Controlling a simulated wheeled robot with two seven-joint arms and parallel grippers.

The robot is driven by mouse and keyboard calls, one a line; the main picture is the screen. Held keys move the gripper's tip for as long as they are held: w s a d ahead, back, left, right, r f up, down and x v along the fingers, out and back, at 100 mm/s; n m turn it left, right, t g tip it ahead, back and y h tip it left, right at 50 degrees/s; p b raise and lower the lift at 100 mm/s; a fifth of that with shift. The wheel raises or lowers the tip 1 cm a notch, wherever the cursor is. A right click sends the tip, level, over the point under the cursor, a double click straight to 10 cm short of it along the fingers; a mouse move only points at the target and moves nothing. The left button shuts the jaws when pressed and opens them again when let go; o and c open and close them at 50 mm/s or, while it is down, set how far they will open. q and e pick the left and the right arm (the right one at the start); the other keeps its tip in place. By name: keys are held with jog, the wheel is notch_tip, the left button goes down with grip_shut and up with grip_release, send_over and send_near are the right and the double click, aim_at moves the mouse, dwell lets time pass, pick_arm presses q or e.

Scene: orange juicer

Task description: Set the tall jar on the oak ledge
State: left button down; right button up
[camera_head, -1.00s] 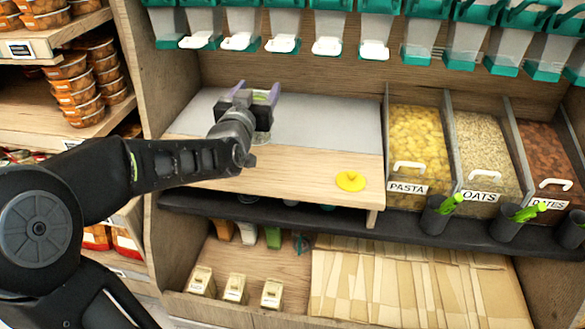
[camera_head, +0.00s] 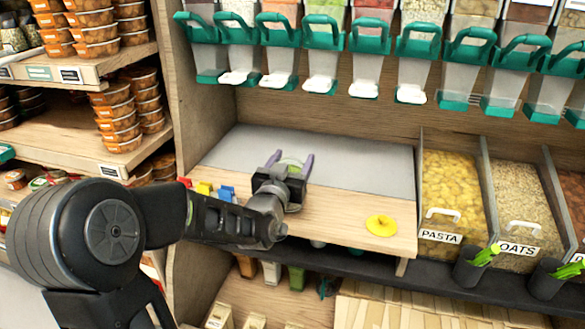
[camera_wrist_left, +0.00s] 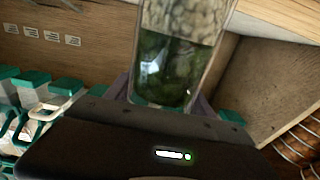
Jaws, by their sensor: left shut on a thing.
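A clear jar (camera_wrist_left: 180,60) fills the top middle of the left wrist view, with dark green contents at its lower part in the picture and pale, lumpy contents above. My left gripper (camera_head: 292,162) has purple fingers and is shut on the jar. In the head view it is over the shelf, and only a bit of green shows between its fingers. The oak ledge (camera_head: 330,218) is the light wooden board, with a grey surface (camera_head: 370,165) behind it. I cannot tell whether the jar touches anything below. My right gripper is not in view.
A yellow knobbed disc (camera_head: 380,226) lies on the ledge's right part. Small coloured pieces (camera_head: 205,189) stand at its left end. Pasta (camera_head: 450,185) and oats (camera_head: 525,200) bins adjoin on the right. Teal-handled dispensers (camera_head: 365,75) hang above. The grey surface's right side is clear.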

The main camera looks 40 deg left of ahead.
pick_arm(q)
jog(key=shift+f, duration=0.7)
jog(key=shift+f, duration=0.15)
jog(key=shift+c, duration=1.8)
grip_release()
